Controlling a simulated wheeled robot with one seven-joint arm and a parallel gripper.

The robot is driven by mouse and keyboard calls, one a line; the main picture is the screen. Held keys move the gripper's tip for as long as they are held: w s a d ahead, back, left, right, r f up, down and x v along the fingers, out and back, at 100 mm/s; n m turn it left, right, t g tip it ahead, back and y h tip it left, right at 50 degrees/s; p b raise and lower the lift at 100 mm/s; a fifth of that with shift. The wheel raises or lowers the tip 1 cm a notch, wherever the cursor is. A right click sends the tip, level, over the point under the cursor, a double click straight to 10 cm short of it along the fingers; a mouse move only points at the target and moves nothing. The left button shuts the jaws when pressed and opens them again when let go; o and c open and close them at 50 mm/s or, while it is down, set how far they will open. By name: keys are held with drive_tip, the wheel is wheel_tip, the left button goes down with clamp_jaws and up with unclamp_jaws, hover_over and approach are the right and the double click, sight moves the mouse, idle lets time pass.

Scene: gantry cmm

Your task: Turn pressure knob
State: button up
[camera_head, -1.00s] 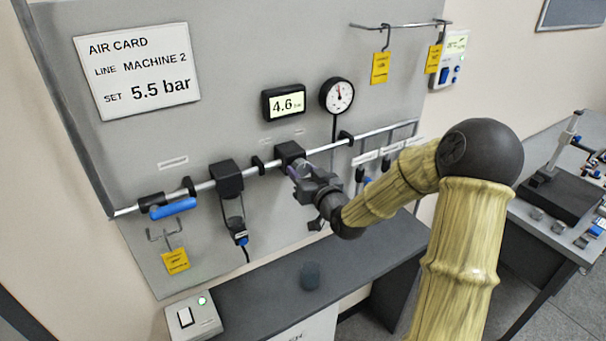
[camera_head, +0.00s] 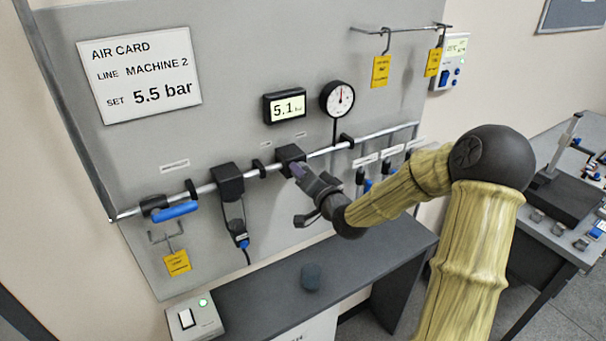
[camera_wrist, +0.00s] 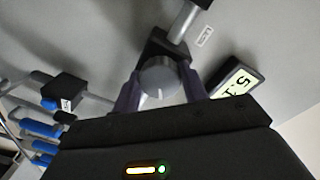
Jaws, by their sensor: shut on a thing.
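The pressure knob (camera_wrist: 158,80) is a round grey knob with a white mark, on the black regulator block (camera_head: 290,155) on the air line. In the wrist view my gripper (camera_wrist: 160,92) has one finger on each side of the knob and is shut on it. In the head view my gripper (camera_head: 297,171) reaches the front of the block and hides the knob. The digital display (camera_head: 284,106) reads 5.1. The round dial gauge (camera_head: 338,97) stands to its right. The air card (camera_head: 140,77) reads SET 5.5 bar, LINE MACHINE 2.
A blue-handled valve (camera_head: 174,210) and a black filter unit (camera_head: 229,182) sit on the pipe to the left. Several blue-handled valves (camera_head: 367,184) are right of my gripper. A grey bench (camera_head: 350,262) with a dark cup (camera_head: 311,276) stands below. Yellow tags (camera_head: 381,70) hang at upper right.

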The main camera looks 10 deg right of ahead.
idle(0.4)
drive_tip(key=o, duration=1)
drive_tip(key=shift+s, duration=0.1)
drive_tip(key=b+v, duration=1)
drive_tip(key=v, duration=0.7)
drive_tip(key=shift+d, duration=0.15)
drive_tip(key=shift+s, duration=0.1)
